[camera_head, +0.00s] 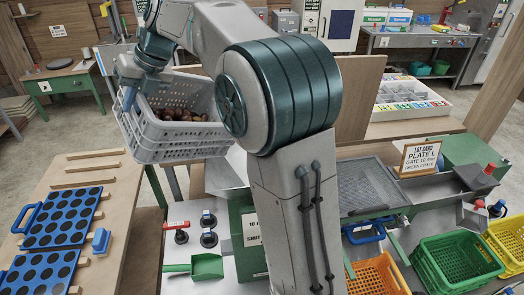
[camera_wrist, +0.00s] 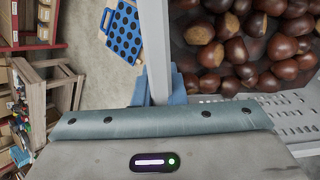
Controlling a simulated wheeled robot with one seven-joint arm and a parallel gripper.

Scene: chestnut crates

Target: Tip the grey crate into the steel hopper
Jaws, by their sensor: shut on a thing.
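The grey crate (camera_head: 170,153) is a perforated plastic box with brown chestnuts (camera_head: 180,115) in it, at the upper left of the head view. My gripper (camera_head: 130,97) is shut on the crate's left wall. In the wrist view its blue fingers (camera_wrist: 158,90) stand on either side of the crate's wall (camera_wrist: 155,45), with many chestnuts (camera_wrist: 245,45) to the right. The crate is held up off the bench, close to level. The steel hopper (camera_head: 226,172) shows as pale sloping metal just right of and below the crate. My arm and the crate hide much of it.
A green machine body (camera_head: 245,225) with a label stands under the hopper. Blue plates with round holes (camera_head: 60,218) lie on the left wooden bench. Orange (camera_head: 378,278), green (camera_head: 455,265) and yellow (camera_head: 508,245) crates stand at right. A lot card (camera_head: 419,158) names plate L, gate 10 mm, green crate.

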